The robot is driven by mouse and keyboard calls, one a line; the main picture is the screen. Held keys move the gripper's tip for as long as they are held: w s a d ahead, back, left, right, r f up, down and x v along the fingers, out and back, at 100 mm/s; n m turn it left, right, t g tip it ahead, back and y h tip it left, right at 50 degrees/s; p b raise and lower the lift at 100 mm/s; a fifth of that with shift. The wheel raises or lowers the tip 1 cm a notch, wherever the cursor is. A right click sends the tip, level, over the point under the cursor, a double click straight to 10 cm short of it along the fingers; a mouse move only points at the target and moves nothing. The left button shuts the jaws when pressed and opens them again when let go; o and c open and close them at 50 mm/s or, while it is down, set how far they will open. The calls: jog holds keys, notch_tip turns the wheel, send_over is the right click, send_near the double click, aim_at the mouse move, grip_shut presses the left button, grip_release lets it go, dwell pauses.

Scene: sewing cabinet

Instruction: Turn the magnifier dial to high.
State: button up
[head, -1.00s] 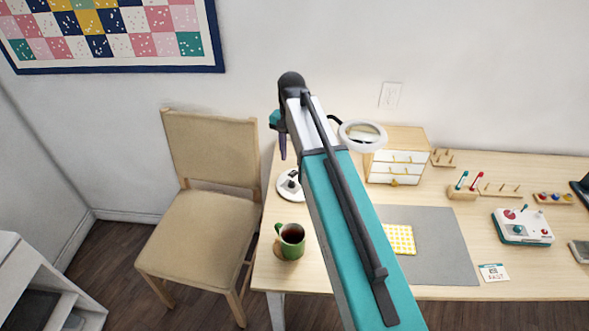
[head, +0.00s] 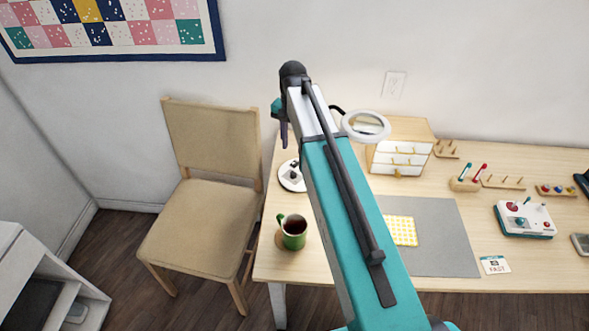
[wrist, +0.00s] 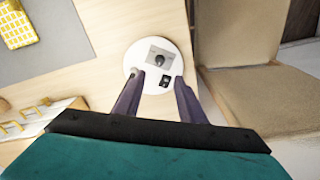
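The magnifier's round white base (head: 287,181) stands on the table's left part, partly behind my arm in the head view. Its ring-shaped magnifier head (head: 366,126) shows right of my arm, in front of the drawer box. In the wrist view, the white base (wrist: 134,62) carries a dark round dial (wrist: 160,60) on a grey plate and a small black switch (wrist: 165,82). My gripper (wrist: 158,80) is open and empty, its two purple fingers apart and pointing at the base. The fingertips overlap the base's near edge in this view. I cannot tell the dial's setting.
A green mug (head: 294,236) of dark drink stands on a coaster near the front left. A grey mat (head: 440,240) lies mid-table. A small drawer box (head: 401,155) stands at the back. A beige chair (head: 205,220) is left of the table.

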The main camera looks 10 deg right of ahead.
aim_at(293, 173)
jog(key=shift+f+p, duration=1.6)
jog(key=shift+f, duration=4.7)
grip_shut()
